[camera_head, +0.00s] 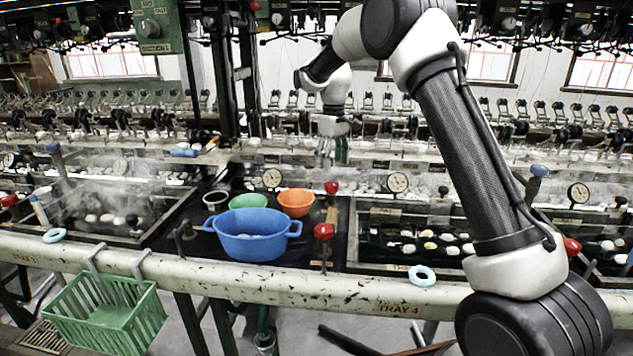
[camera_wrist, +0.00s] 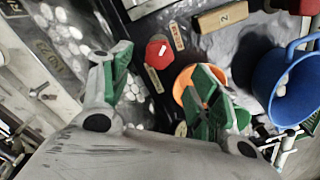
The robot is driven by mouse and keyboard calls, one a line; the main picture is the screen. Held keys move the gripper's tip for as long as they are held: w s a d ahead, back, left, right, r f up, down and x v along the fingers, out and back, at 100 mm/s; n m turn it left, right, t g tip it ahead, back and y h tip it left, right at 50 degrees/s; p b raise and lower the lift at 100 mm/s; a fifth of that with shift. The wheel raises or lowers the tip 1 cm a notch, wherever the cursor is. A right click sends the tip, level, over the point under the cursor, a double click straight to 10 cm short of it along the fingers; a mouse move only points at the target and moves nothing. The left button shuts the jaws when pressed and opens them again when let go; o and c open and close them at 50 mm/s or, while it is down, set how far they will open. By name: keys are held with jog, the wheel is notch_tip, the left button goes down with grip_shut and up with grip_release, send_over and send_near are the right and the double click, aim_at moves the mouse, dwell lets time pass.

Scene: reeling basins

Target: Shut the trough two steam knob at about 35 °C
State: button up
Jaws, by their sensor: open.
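A red knob (camera_wrist: 156,52) with a white mark shows in the wrist view, just beyond the space between my fingers, beside small tags. It appears to be the rear red knob (camera_head: 331,187) near the orange bowl in the head view. A second red knob (camera_head: 323,232) stands nearer the front rail. My gripper (camera_head: 330,158) has green pads and hangs open and empty over the back of the bench; it also shows in the wrist view (camera_wrist: 162,72). White-faced dials (camera_head: 272,177) and (camera_head: 397,182) stand behind the basins; their readings are too small to tell.
A blue pot (camera_head: 250,236), an orange bowl (camera_head: 296,203) and a green bowl (camera_head: 249,201) stand close to the knobs. A wooden block marked 2 (camera_wrist: 221,16) lies near the knob. Steam rises from the left basin (camera_head: 100,222). A green basket (camera_head: 105,312) hangs on the front rail.

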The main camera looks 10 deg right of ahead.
aim_at(332, 183)
jog(key=shift+f+n, duration=0.2)
jog(key=shift+n, duration=0.3)
notch_tip(332, 183, down, 7)
jog(key=shift+w+f, duration=0.1)
jog(key=shift+f, duration=0.1)
jog(key=c, duration=1)
